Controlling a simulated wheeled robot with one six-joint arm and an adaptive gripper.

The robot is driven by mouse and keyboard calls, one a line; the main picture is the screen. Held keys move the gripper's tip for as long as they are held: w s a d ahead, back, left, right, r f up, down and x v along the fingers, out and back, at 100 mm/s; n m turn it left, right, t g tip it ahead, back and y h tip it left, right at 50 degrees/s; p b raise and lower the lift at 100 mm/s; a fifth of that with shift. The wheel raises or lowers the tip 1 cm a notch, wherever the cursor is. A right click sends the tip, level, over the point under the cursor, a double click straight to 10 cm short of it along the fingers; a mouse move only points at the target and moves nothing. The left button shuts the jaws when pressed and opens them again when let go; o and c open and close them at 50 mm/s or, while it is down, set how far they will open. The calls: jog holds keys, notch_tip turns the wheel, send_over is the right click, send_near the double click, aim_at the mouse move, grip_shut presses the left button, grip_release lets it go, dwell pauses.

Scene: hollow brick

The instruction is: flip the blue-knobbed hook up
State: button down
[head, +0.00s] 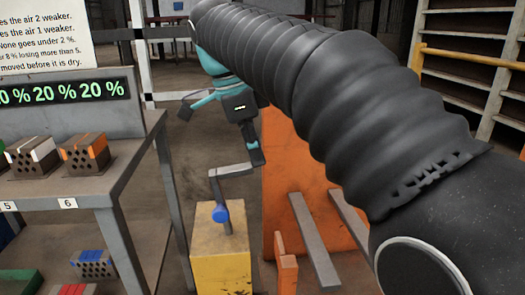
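The blue knob (220,215) shows in the head view on the front of a yellow block, low in the middle. My gripper (256,156) is a dark tip below a teal and black wrist. It hangs just above the right end of the bar, and I cannot tell whether they touch. Its fingers are too small and edge-on to show whether they are open or shut.
A grey bench (100,185) at left carries hollow bricks (85,153) under a green percent display (60,92). An orange panel (285,165) and grey bars (313,240) stand right of the yellow block (222,262). My black-sleeved arm covers the upper right.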

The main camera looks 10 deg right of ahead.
jog(key=shift+a+r, duration=0.25)
jog(key=shift+a, duration=0.1)
jog(key=a, duration=1.1)
jog(key=shift+w+a+r, duration=0.15)
jog(key=shift+a+r, duration=0.1)
jog(key=shift+a, duration=0.1)
